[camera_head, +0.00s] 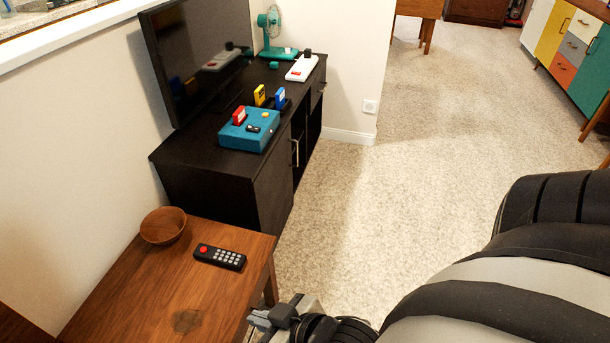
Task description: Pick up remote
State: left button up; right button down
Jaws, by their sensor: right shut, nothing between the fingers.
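The remote (220,257) is black with a red button and pale keys. It lies flat on the wooden table (150,290), near the table's right edge. My right gripper (262,318) is at the bottom of the view, beside the table's right edge, below and to the right of the remote and apart from it. It is shut and empty. My right arm fills the lower right of the view. My left gripper is not in view.
A wooden bowl (163,226) stands on the table behind and left of the remote. Beyond it, a black cabinet (183,152) carries a television (200,50), a teal box (249,129) and a fan (270,30). Carpet (400,190) to the right is clear.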

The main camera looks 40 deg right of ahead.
aim_at(227, 258)
jog(key=z, duration=2.85)
jog(key=i, duration=0.9)
jog(key=u, duration=2.2)
jog(key=i, duration=0.55)
jog(key=u, duration=0.05)
